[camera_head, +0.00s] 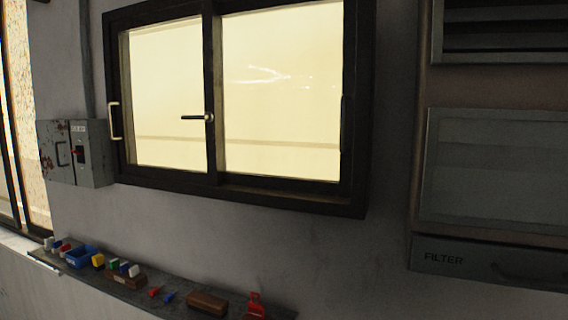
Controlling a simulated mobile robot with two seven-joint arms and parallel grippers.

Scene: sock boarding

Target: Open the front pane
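A dark-framed sliding window with two panes is set in the grey wall, upper middle in the head view. The left pane (168,95) has a pale handle (114,121) on its left stile. A small dark lever with a light pivot (197,117) is at the middle stile and points left, about level. The right pane (280,92) fills the right half, with a dark upright grip on its right stile (346,122). I cannot tell which pane is in front. The panes cover the whole opening, with no gap seen. Neither of my grippers is in view.
A grey electrical box (92,152) with a red switch hangs left of the window. A narrow shelf (135,288) below holds a blue bin (82,256), small coloured blocks, a brown block (207,303) and a red item (256,304). A cabinet marked FILTER (480,262) stands right.

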